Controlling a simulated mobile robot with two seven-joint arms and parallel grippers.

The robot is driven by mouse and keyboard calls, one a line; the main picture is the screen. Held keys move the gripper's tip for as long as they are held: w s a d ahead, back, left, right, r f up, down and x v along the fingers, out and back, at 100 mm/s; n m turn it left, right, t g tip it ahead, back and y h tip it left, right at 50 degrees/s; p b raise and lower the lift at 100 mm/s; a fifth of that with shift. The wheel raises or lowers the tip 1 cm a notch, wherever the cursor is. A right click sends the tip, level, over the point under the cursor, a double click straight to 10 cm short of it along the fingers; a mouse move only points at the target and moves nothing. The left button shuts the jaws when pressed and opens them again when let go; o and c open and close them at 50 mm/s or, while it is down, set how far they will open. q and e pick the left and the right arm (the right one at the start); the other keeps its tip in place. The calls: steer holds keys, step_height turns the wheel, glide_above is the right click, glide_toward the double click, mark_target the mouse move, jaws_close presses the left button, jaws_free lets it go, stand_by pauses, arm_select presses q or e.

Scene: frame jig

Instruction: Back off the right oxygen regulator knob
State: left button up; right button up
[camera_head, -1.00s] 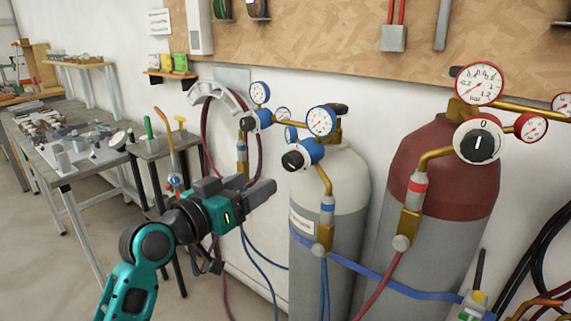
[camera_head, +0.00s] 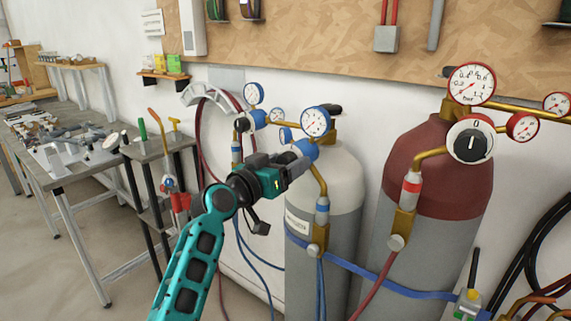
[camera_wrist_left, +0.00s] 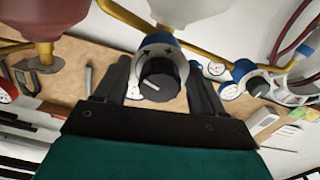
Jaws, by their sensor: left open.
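The right oxygen regulator (camera_head: 311,148) is blue, with a white-faced gauge (camera_head: 316,122), on the white-shouldered cylinder (camera_head: 340,178). In the head view my left gripper (camera_head: 297,161) is in front of its knob and hides it. In the left wrist view the black knob (camera_wrist_left: 159,79), with a white pointer line, shows between my two open, dark fingers. My right gripper is out of view.
A second blue regulator (camera_head: 244,122) is just left; its knob (camera_wrist_left: 256,86) shows in the left wrist view. A red-shouldered cylinder (camera_head: 440,165) with a black-and-white knob (camera_head: 471,143) stands right. Hoses (camera_head: 262,262) hang below. A small table (camera_head: 158,147) is at left.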

arm_select(q)
steer(key=shift+c, duration=0.5)
steer(key=c, duration=1)
steer(key=shift+o, duration=0.2)
steer(key=shift+n, duration=0.3)
